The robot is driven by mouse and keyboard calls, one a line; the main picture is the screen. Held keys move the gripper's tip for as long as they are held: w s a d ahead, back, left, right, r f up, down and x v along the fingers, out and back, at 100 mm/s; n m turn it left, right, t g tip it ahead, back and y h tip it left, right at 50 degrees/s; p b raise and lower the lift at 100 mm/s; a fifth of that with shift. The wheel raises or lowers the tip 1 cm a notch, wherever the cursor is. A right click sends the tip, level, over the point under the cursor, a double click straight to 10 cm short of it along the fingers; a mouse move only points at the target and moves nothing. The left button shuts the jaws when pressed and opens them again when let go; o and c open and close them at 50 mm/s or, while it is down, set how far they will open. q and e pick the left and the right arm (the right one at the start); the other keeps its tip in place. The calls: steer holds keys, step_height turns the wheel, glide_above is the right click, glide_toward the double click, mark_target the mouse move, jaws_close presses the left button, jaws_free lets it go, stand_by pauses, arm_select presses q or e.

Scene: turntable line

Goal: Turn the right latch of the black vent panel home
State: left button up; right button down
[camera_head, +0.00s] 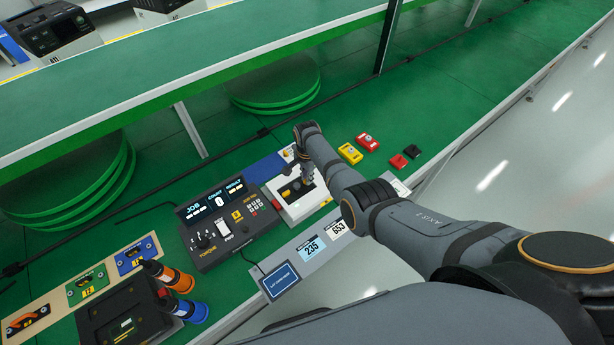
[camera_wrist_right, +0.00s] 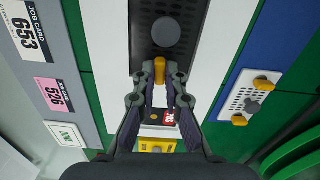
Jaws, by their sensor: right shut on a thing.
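The black vent panel (camera_wrist_right: 172,12) shows at the top of the right wrist view, with a grey round knob (camera_wrist_right: 166,32) on it, set in a white surround (camera_wrist_right: 112,45). A yellow latch (camera_wrist_right: 160,66) stands at the panel's near end, its long side pointing along the panel. My right gripper (camera_wrist_right: 160,80) is shut on this latch, one finger on each side. In the head view my right gripper (camera_head: 307,180) reaches down over the white housing (camera_head: 306,208), and the arm hides part of the panel. My left gripper is not in view.
A white perforated plate with yellow latches (camera_wrist_right: 249,103) lies on a blue mat (camera_wrist_right: 232,92) beside the panel. A torque console (camera_head: 230,225) stands to the left. Yellow and red blocks (camera_head: 350,153) lie beyond my arm. Job cards (camera_head: 311,247) lie in front.

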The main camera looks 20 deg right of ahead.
steer(key=shift+m, duration=0.3)
steer(key=c, duration=1.7)
jaws_free()
step_height(320, 180, up, 12)
steer(key=shift+r, duration=0.1)
